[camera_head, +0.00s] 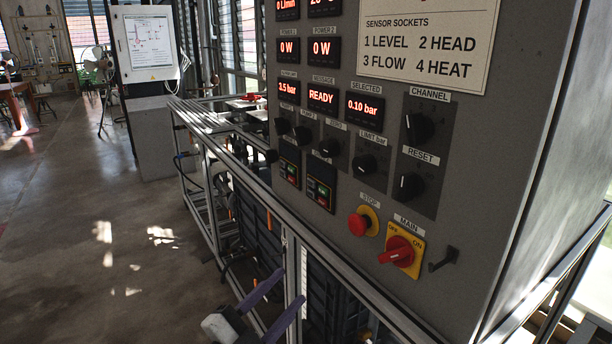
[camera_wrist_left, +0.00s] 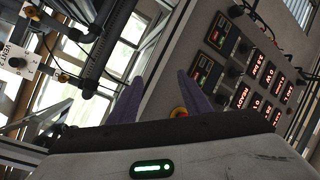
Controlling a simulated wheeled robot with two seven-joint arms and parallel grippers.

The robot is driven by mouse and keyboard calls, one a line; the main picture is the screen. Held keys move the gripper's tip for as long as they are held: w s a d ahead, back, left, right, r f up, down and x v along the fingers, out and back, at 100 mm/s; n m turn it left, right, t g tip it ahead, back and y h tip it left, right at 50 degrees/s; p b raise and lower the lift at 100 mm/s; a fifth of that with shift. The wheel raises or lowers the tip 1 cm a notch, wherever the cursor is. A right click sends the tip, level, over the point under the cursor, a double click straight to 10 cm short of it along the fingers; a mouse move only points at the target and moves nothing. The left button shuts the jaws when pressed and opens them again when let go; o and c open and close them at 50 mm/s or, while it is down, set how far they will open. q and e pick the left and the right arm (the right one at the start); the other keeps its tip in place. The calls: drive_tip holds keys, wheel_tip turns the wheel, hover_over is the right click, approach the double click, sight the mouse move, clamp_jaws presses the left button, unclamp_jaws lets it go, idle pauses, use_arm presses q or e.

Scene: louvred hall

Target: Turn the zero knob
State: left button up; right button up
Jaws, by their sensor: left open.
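The grey control panel carries a row of black knobs under small labels. The knob that appears to be the zero knob (camera_head: 329,147) is the third in that row, left of the limit knob (camera_head: 366,163); its label is small and hard to read. My left gripper (camera_head: 290,284) has two purple fingers, spread apart and empty. It is low in front of the metal frame, well below the knob and not touching it. In the left wrist view the open fingers (camera_wrist_left: 160,76) show with the tilted panel beyond. I cannot single out the zero knob there. My right gripper is not in view.
A red stop button (camera_head: 357,224) and a red main switch (camera_head: 395,250) sit below the knobs. Channel (camera_head: 420,126) and reset (camera_head: 408,186) knobs are to the right. A metal rail (camera_head: 300,245) runs along the panel's lower edge. Open floor (camera_head: 90,230) lies left.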

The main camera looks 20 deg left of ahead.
sight(323, 150)
use_arm(q)
drive_tip(key=w+d+r+m+g+h+b, duration=0.15)
drive_tip(key=r+m+g+h+b, duration=0.35)
drive_tip(key=r+m, duration=0.65)
drive_tip(key=w+d+r+m+g+h+b, duration=0.1)
drive_tip(key=d+r+m+h+b, duration=0.15)
drive_tip(key=r+m+h, duration=0.9)
drive_tip(key=w+a+r+m+t+y+b, duration=0.15)
drive_tip(key=a+m+y+b, duration=0.35)
drive_tip(key=a+m+y, duration=0.5)
drive_tip(key=shift+n+y, duration=0.25)
drive_tip(key=shift+n, duration=0.25)
drive_tip(key=w+d, duration=0.4)
drive_tip(key=d, duration=0.1)
drive_tip(key=w+d+p, duration=0.1)
drive_tip(key=w+d, duration=0.1)
drive_tip(key=shift+d+r, duration=0.35)
drive_tip(key=shift+r, duration=0.05)
drive_tip(key=shift+w+d, duration=0.4)
drive_tip(key=shift+w, duration=0.15)
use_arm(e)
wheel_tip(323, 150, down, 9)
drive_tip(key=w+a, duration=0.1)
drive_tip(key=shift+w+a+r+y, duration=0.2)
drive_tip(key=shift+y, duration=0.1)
